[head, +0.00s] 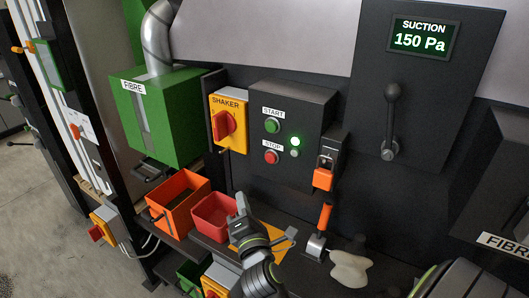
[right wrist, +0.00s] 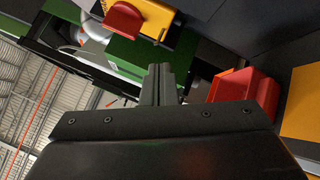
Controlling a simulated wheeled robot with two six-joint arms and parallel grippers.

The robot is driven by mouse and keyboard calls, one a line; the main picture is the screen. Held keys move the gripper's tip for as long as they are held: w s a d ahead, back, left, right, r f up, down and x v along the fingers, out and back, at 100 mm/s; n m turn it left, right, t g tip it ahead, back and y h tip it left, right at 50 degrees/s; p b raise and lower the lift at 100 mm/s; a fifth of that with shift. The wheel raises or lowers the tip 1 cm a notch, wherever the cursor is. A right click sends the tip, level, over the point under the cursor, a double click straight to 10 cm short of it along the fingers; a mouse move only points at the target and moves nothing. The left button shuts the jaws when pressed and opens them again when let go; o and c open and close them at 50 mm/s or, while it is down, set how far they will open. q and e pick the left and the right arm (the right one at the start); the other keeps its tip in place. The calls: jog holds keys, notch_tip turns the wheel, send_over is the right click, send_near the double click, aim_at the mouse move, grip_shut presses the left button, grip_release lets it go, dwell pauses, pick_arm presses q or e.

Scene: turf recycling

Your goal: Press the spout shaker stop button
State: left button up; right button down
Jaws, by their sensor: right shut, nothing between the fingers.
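The red stop button (head: 271,157) sits on a dark control box (head: 310,110), beside its STOP label and below the green start button (head: 272,125). My left gripper is not in view.
The yellow SHAKER switch (head: 229,122) with a red knob is left of the control box. An orange bin (head: 178,202) and red bin (head: 212,214) stand below. An orange-tipped lever (head: 326,175) is at right. The green FIBRE box (head: 158,115) is at left.

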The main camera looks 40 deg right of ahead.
aim_at(270, 158)
jog(key=shift+t+h, duration=0.4)
jog(key=shift+h, duration=0.1)
jog(key=r, duration=0.4)
jog(key=shift+s+d+r, duration=0.2)
jog(key=shift+s+d, duration=0.05)
jog(key=shift+d, duration=0.05)
jog(key=w+d+b, duration=0.1)
jog(key=w+d, duration=0.2)
jog(key=d, duration=0.5)
jog(key=shift+w, duration=0.2)
jog(key=shift+d, duration=0.2)
dwell(1.3)
jog(key=shift+w+d, duration=0.15)
jog(key=shift+d, duration=0.15)
